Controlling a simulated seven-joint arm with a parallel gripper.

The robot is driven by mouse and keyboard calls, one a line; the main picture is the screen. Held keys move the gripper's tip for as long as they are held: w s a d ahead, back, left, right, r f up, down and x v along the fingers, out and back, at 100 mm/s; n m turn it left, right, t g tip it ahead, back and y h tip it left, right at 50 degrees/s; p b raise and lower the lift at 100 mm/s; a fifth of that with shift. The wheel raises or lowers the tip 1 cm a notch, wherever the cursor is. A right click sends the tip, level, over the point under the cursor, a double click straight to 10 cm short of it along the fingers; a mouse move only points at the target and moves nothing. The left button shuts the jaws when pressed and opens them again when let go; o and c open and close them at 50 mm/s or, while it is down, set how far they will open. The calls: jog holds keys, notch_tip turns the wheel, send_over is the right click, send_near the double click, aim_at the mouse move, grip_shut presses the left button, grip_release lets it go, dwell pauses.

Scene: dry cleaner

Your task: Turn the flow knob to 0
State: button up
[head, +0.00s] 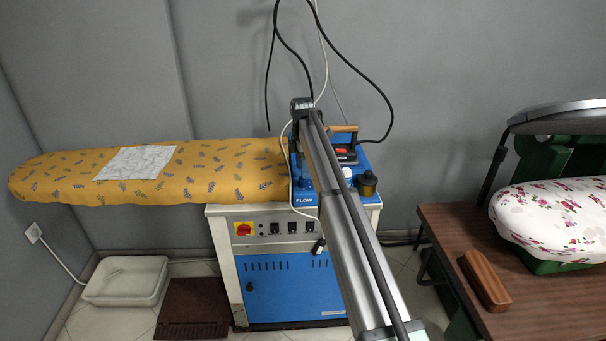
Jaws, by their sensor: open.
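A blue label reading FLOW (304,201) is on the front edge of the blue top of the ironing station, in the head view. My arm crosses just right of it and covers part of the blue top. I cannot make out the flow knob or its setting; small blue fittings (303,183) show above the label. A dark, brass-coloured round part (367,183) stands right of my arm, and I cannot tell whether it is a knob. My arm reaches from the lower right up to above the station. My gripper's fingers do not show and seem hidden behind the arm's far end.
An iron (344,152) with a wooden handle sits behind my arm. Black cables hang above. The yellow ironing board (225,170) extends left, with a pale cloth (136,162) on it. The station's front (280,284) has a red switch (243,229). A brown table (452,245) stands right.

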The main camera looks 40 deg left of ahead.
notch_tip(320, 180, up, 10)
jog(key=shift+a+r, duration=0.15)
dwell(0.7)
